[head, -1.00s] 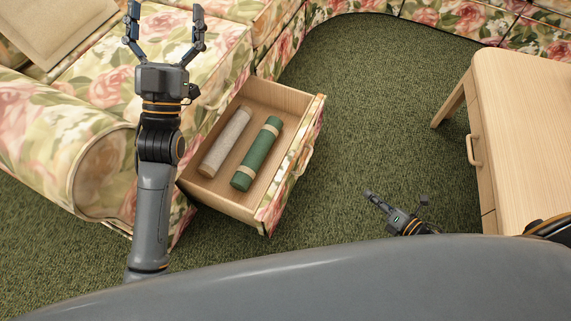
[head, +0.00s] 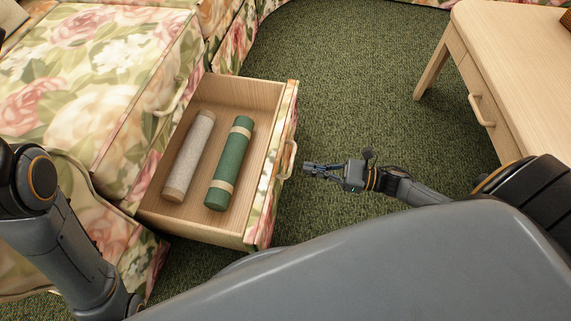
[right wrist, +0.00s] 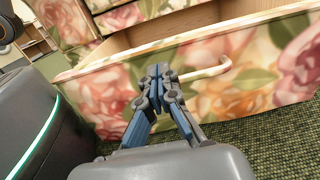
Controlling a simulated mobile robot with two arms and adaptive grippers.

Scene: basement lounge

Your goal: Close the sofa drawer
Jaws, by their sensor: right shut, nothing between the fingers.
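The sofa drawer (head: 283,180) stands pulled out from the floral sofa (head: 100,85), with a floral front and a pale handle (head: 289,160). Inside lie a grey roll (head: 188,157) and a green roll (head: 231,165) with tan bands. My right gripper (head: 307,168) is shut and empty, just outside the drawer front near the handle. In the right wrist view, its fingertips (right wrist: 158,76) point at the floral front, left of the handle (right wrist: 205,76); I cannot tell whether they touch it. My left arm is at the left edge; its gripper is out of view.
A wooden table (head: 520,70) with its own drawer handle (head: 482,110) stands at the right. The green carpet (head: 340,80) between the sofa and the table is clear.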

